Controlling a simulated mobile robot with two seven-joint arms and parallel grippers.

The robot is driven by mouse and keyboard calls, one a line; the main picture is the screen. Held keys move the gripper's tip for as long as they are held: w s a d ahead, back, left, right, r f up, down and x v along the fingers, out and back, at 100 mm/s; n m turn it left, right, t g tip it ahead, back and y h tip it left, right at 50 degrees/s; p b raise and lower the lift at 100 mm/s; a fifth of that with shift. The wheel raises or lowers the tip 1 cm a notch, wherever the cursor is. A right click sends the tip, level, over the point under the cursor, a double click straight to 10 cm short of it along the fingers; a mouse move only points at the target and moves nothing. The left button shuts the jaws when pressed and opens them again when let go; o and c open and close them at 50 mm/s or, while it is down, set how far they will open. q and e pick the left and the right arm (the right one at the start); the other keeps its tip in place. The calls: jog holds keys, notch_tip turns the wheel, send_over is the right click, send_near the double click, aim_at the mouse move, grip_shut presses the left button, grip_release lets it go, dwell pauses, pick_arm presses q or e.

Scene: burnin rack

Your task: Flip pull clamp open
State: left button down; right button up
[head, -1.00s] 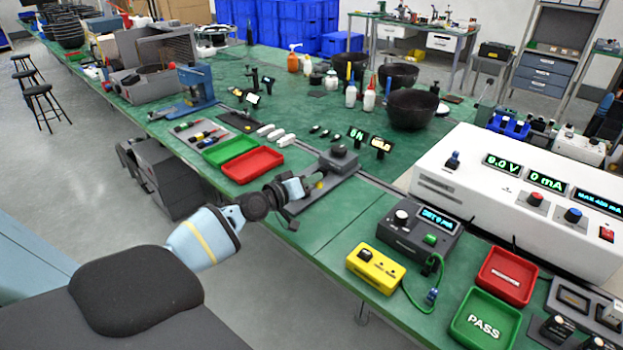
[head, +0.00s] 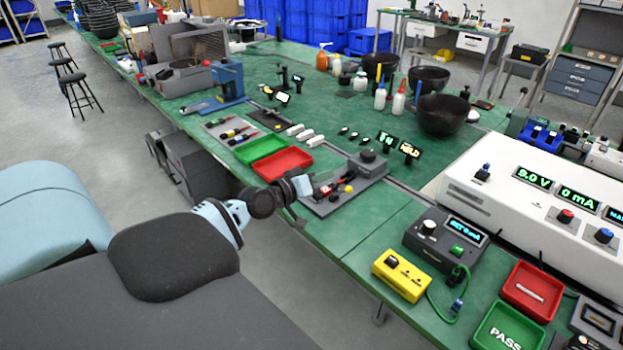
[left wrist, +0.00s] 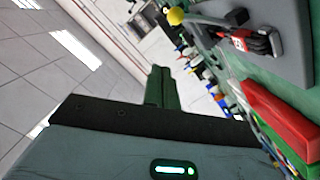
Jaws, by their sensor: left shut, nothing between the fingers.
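The pull clamp (head: 338,188), with red on its handle and a yellow knob close by, sits on a dark grey fixture plate (head: 322,208) at the table's front edge. In the left wrist view the red-and-dark clamp (left wrist: 252,40) lies at the upper right, with the yellow ball knob (left wrist: 175,16) left of it. My left gripper (head: 306,184) is just left of the clamp in the head view. Its closed fingers (left wrist: 159,86) point toward open floor in the wrist view, empty. I cannot tell whether the gripper touches the fixture. My right gripper is out of view.
A red tray (head: 286,161) and a green tray (head: 260,149) lie beyond the gripper. A yellow box (head: 401,276) and a dark control box (head: 445,238) stand to the right. Bare green table (head: 365,222) lies between them and the fixture.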

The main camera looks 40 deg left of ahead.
pick_arm(q)
jog(key=s, duration=0.3)
jog(key=shift+a+r, duration=0.15)
jog(key=shift+a, duration=0.1)
jog(key=shift+d, duration=0.1)
